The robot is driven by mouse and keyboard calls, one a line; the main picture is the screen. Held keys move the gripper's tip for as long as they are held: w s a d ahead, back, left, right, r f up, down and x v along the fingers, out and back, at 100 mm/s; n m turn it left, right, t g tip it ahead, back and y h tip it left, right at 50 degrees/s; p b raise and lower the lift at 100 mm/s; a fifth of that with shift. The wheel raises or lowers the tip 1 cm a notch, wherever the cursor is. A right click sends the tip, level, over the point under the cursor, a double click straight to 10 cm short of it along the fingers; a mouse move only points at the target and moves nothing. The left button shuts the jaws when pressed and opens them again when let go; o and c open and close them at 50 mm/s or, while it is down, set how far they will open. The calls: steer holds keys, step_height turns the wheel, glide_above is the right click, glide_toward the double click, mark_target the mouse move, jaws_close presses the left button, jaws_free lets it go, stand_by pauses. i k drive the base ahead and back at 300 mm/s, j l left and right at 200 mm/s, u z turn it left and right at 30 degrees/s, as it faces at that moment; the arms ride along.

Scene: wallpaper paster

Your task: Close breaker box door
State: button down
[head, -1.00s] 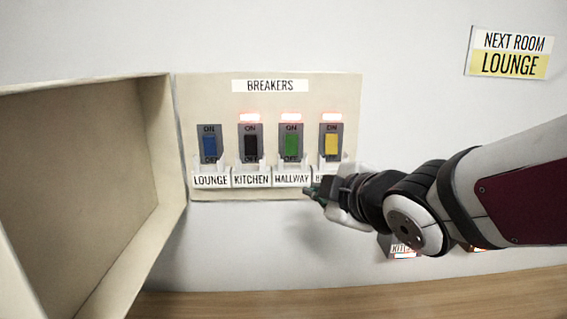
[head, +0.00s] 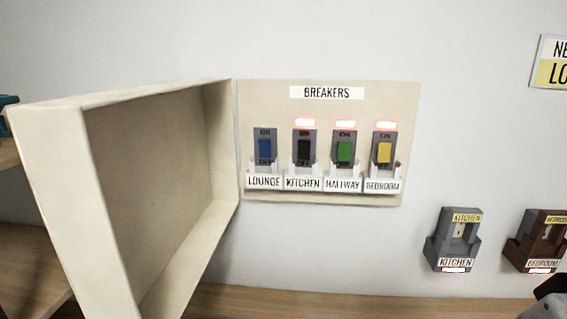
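The breaker box door (head: 219,212) is a deep cream cover, hinged at the panel's left edge. It stands open, swung out toward me on the left, with its hollow inner side facing right. The cream breaker panel (head: 398,112) on the wall is fully exposed, with blue, black, green and yellow switches above labels. Red lights glow above the kitchen, hallway and bedroom switches, with none above lounge. Only a dark piece of my arm shows at the lower right corner; my gripper's fingers are out of view.
A grey kitchen box (head: 437,250) and a brown bedroom box (head: 520,255) are on the wall at right. A wooden surface (head: 300,302) runs along the bottom. A wooden shelf (head: 28,265) stands behind the door at left. The space before the panel is clear.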

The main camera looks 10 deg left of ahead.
mark_target(136, 190)
steer(key=k+j, duration=0.1)
steer(key=j, duration=0.45)
steer(key=k+j, duration=0.1)
steer(key=j, duration=0.45)
steer(key=k+j+u, duration=0.1)
steer(key=j, duration=0.45)
steer(key=k+j, duration=0.1)
steer(key=j, duration=0.4)
